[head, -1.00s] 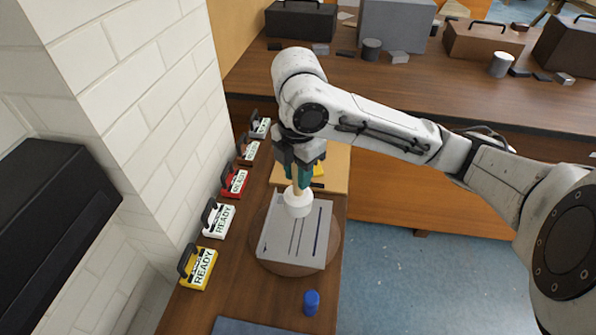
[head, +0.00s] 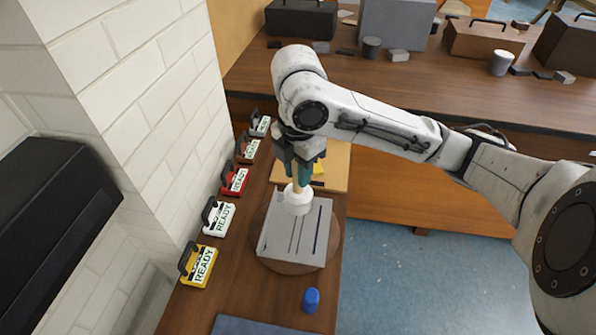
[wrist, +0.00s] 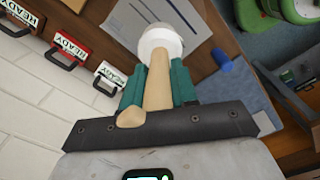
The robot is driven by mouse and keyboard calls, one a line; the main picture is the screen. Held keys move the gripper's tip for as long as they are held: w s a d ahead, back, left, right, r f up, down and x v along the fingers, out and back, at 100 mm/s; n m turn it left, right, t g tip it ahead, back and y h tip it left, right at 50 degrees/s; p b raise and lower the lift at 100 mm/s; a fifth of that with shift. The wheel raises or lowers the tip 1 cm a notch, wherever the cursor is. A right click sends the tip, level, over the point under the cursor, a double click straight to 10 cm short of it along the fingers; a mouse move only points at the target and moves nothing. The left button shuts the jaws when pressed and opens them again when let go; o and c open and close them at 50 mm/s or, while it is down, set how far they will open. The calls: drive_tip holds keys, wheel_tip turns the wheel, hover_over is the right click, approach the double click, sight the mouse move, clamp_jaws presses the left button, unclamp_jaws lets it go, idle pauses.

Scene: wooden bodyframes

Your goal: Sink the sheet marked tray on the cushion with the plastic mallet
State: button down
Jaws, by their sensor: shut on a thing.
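My gripper (head: 304,170) is shut on the wooden handle of the plastic mallet, whose white head (head: 298,199) hangs at the bottom. The wrist view shows the handle (wrist: 158,85) between the green fingers and the white head (wrist: 160,43) beyond them. The grey sheet (head: 292,240) has dark lines on it and lies on the round brown cushion (head: 290,268). The mallet head is over the sheet's far part; I cannot tell whether it touches. A tray marking cannot be read.
A row of lock boxes with READY labels, among them a yellow one (head: 199,266) and a white one (head: 218,217), stands along the brick wall at left. A blue cylinder (head: 311,300) stands near the cushion. A light wooden board (head: 335,166) lies behind the sheet.

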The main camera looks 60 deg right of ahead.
sight(298, 198)
drive_tip(key=shift+f, duration=0.2)
idle(1.4)
drive_tip(key=shift+r, duration=0.1)
idle(0.4)
drive_tip(key=shift+r, duration=0.15)
idle(0.4)
wheel_tip(298, 198, down, 9)
drive_tip(key=b, duration=0.7)
drive_tip(key=shift+b, duration=0.3)
wheel_tip(298, 198, up, 9)
drive_tip(key=p, duration=0.8)
drive_tip(key=shift+f, duration=0.2)
